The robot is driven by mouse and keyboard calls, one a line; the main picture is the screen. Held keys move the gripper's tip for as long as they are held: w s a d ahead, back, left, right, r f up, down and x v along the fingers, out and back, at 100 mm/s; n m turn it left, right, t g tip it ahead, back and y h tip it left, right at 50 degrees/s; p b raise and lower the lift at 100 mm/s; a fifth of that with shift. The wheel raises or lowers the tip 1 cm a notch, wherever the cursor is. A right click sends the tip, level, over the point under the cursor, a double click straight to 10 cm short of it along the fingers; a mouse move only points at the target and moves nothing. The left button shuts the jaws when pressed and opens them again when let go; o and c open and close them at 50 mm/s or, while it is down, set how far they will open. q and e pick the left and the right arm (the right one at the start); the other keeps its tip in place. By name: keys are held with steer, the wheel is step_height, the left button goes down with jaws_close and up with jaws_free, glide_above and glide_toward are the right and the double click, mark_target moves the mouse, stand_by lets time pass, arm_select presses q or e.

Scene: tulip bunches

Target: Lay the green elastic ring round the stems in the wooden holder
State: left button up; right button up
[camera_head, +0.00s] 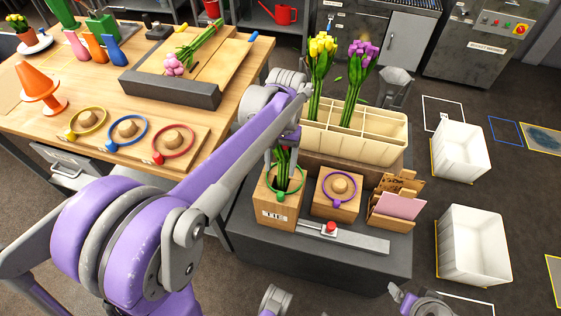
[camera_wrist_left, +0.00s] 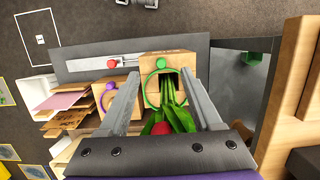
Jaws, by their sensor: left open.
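The wooden holder (camera_head: 283,212) stands on the dark stand, with a dark opening in its top and green stems (camera_head: 283,160) upright in it. The green elastic ring (camera_head: 269,190) lies at the holder's top, around the stems and wider than the bunch. In the left wrist view the ring (camera_wrist_left: 146,90) loops over the opening, and a red tulip head (camera_wrist_left: 160,129) shows near the camera. My left gripper (camera_wrist_left: 160,76) is open above the holder, a finger on each side of the bunch. Its fingertips are partly hidden in the head view. Part of my right arm (camera_head: 425,303) shows at the bottom edge.
Beside the holder are a block with a purple ring (camera_head: 340,187), a card rack (camera_head: 394,208) and a bar with a red button (camera_head: 331,228). A cream divided bin (camera_head: 385,150) with yellow and purple tulips stands behind. A ring board (camera_head: 120,150) lies on the wooden table.

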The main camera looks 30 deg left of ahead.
arm_select(q)
steer(key=p+v, duration=0.3)
steer(key=v, duration=0.7)
steer(key=shift+r, duration=0.4)
arm_select(e)
steer(key=r, duration=0.1)
steer(key=w, duration=0.1)
steer(key=r, duration=0.1)
steer(key=shift+w+a+r, duration=0.2)
steer(key=shift+a+r, duration=0.1)
arm_select(q)
steer(key=s+d+f+m+t+p, duration=0.1)
steer(key=s+d+f+t+p, duration=0.1)
steer(key=s, duration=0.4)
steer(key=s+d+f+m+t+p, duration=0.1)
steer(key=s+d+f+t+p, duration=0.1)
steer(key=s+t+p, duration=0.3)
steer(key=shift+s+d+f+m+t+y, duration=0.3)
steer(key=shift+s+d+f+m+t, duration=0.1)
steer(key=shift+s, duration=0.5)
arm_select(e)
step_height(320, 180, up, 8)
steer(key=w, duration=0.1)
steer(key=shift+w, duration=0.4)
arm_select(q)
steer(key=shift+a, duration=0.1)
arm_select(e)
steer(key=shift+r, duration=0.1)
